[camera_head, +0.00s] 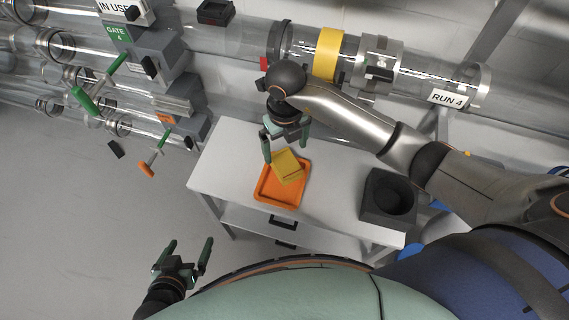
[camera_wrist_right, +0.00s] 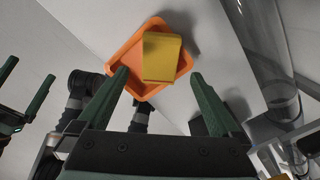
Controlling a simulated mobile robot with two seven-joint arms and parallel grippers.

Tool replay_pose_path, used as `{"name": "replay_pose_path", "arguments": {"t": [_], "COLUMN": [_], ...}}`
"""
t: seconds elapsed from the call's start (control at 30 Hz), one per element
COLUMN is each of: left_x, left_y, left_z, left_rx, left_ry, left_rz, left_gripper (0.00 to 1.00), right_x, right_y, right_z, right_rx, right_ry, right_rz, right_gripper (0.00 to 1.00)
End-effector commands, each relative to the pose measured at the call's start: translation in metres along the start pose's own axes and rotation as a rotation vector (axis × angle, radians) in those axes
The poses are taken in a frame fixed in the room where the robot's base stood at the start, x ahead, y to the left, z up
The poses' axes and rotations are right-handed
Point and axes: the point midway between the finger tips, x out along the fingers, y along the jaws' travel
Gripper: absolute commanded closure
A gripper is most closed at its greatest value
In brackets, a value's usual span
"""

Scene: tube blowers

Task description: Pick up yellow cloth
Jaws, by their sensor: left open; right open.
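The yellow cloth (camera_head: 287,167) is a folded pad lying tilted on an orange tray (camera_head: 265,194) on the white table. In the right wrist view the cloth (camera_wrist_right: 161,57) lies in the tray (camera_wrist_right: 129,52), ahead of and between my fingertips. My right gripper (camera_head: 287,146) is open and empty, close to the cloth's far side in the head view; whether it touches the cloth I cannot tell. It also shows in the right wrist view (camera_wrist_right: 160,82). My left gripper (camera_head: 188,250) is open and empty, low at the left, away from the table.
The white table (camera_head: 225,160) has free room left of the tray. A dark holder with a round opening (camera_head: 389,198) stands at its right end. Clear tubes with a yellow band (camera_head: 327,53) run behind. Green (camera_head: 85,101) and orange (camera_head: 147,169) handles project at the left.

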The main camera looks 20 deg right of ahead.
Motion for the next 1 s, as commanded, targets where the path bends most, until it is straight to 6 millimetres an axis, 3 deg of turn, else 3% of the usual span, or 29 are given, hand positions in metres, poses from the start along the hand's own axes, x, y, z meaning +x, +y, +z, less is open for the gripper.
{"name": "replay_pose_path", "arguments": {"t": [0.6,0.87,1.0], "left_x": [0.003,0.002,0.002], "left_y": [0.002,0.003,0.003], "left_z": [0.003,0.002,0.002], "left_rx": [0.001,0.002,0.002], "left_ry": [-0.002,-0.002,-0.002], "left_rz": [0.006,0.008,0.008], "left_gripper": [0.00,0.00,0.00], "right_x": [0.070,0.072,0.072], "right_y": [0.000,0.000,0.000], "right_z": [-0.003,-0.003,-0.003], "right_rx": [0.000,-0.001,-0.001], "right_ry": [0.001,-0.001,-0.001], "right_rz": [0.005,0.004,0.004], "right_gripper": [0.00,0.00,0.15]}}
